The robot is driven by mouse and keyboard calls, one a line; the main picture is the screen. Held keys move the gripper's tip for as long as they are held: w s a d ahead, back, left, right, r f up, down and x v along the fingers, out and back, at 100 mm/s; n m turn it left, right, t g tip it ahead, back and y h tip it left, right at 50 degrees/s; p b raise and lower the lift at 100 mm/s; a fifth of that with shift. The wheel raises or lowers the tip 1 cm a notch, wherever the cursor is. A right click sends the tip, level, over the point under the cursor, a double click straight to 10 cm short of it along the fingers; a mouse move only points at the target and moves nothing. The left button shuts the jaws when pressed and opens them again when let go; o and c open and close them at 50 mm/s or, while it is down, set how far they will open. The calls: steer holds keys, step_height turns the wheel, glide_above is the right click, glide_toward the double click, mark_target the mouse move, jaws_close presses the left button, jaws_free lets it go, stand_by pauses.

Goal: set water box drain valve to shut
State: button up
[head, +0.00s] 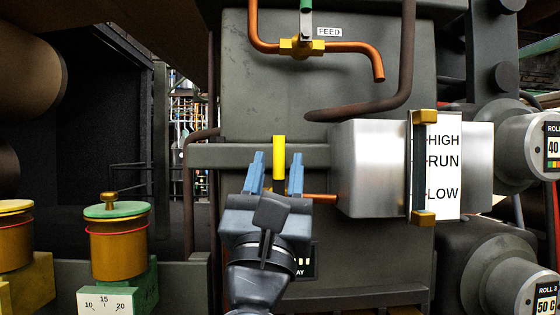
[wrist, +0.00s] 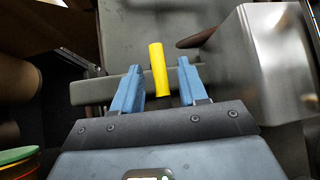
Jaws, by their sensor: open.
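The water box is the silver metal box (head: 375,165) right of centre, with a sight gauge on its front; it also shows at the right of the wrist view (wrist: 268,60). A yellow lever handle (head: 279,157) stands upright left of the box, and it shows in the wrist view (wrist: 159,72). A copper pipe (head: 322,197) runs from the box toward it. My gripper (head: 275,172) is open, its blue fingers on either side of the handle as seen in both views. I cannot tell whether a finger touches it. The valve body is hidden behind my gripper.
A gauge marked HIGH, RUN, LOW (head: 442,165) is on the box. A green-topped brass pot (head: 115,240) stands at left. Roll ends (head: 540,147) project at right.

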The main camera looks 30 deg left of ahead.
steer(key=shift+b+v, duration=0.4)
steer(key=shift+v, duration=2)
steer(key=s+d+f+n+g+h+p, duration=0.1)
steer(key=s+d+f+n+g, duration=0.15)
steer(key=d+f+n, duration=0.85)
steer(key=s+d+f+n+g+h+p, duration=0.1)
steer(key=s+d+f+n, duration=0.4)
steer(key=d+f, duration=0.95)
steer(key=s+d+f+n+g+h, duration=0.3)
steer(key=s+d+f+n, duration=0.4)
steer(key=s+d+n, duration=0.3)
steer(key=s+d+n+g+h+p, duration=0.1)
steer(key=s+d+n+g, duration=0.1)
steer(key=s, duration=0.6)
steer(key=s+d+n+g+h, duration=0.2)
steer(key=s+d+n, duration=0.1)
steer(key=s, duration=0.6)
steer(key=shift+f+n+p, duration=0.3)
steer(key=shift+n+p, duration=0.05)
steer(key=shift+n, duration=0.55)
